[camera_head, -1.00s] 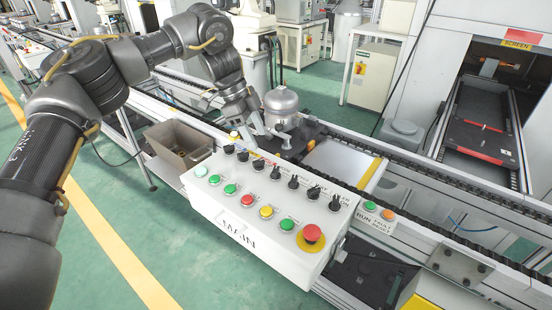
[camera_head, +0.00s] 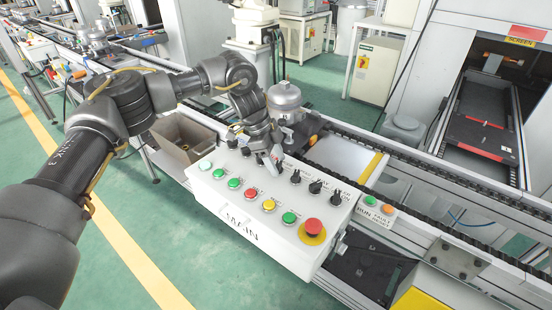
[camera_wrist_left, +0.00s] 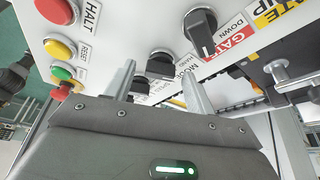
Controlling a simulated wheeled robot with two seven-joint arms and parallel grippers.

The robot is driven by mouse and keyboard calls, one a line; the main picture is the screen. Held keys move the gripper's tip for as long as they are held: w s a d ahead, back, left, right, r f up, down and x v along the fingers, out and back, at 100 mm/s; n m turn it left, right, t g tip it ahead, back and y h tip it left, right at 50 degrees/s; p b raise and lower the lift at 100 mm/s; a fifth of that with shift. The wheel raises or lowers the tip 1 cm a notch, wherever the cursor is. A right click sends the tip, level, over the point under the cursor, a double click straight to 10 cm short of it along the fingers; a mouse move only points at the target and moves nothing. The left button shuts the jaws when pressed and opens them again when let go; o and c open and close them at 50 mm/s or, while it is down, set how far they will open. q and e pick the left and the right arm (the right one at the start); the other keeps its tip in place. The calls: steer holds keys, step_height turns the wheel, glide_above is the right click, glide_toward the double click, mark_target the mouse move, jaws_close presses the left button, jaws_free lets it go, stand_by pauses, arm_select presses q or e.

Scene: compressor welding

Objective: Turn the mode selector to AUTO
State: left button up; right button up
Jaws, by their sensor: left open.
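The white control panel (camera_head: 290,248) carries a row of black selector knobs along its far edge. My left gripper (camera_head: 271,163) is over the middle of this row, pointing down, and hides some of the knobs in the head view. In the left wrist view its fingers (camera_wrist_left: 160,70) are apart and empty. A black knob (camera_wrist_left: 160,63) with a partly covered label starting "MO" shows between the fingertips. I cannot tell whether the fingers touch it, nor which way it points. Another black knob (camera_wrist_left: 202,32) stands beside the label GATE DOWN. My right gripper is not in view.
Colored push buttons (camera_head: 234,183) and a red mushroom button (camera_head: 313,227) are on the panel's near side. A metal compressor (camera_head: 286,103) stands behind the gripper on the conveyor. A grey bin (camera_head: 183,140) is at the panel's left.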

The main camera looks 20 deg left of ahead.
arm_select(q)
steer(key=shift+a, duration=0.1)
steer(key=shift+c, duration=0.6)
steer(key=c, duration=0.9)
steer(key=shift+o, duration=0.2)
steer(key=shift+r+m+p, duration=0.2)
steer(key=shift+m+p, duration=0.45)
steer(key=shift+m, duration=0.05)
steer(key=shift+w+m+g+p, duration=0.15)
steer(key=shift+m+g+p, duration=0.6)
steer(key=shift+m, duration=0.35)
steer(key=shift+w+m+g+y+p, duration=0.1)
steer(key=shift+m+g+y+p, duration=0.35)
steer(key=shift+m, duration=0.85)
steer(key=shift+w+m+g+y+p, duration=0.25)
steer(key=shift+m+p, duration=0.35)
steer(key=shift+m, duration=0.7)
steer(key=shift+s+f, duration=0.1)
steer(key=shift+s, duration=0.1)
steer(key=o, duration=1)
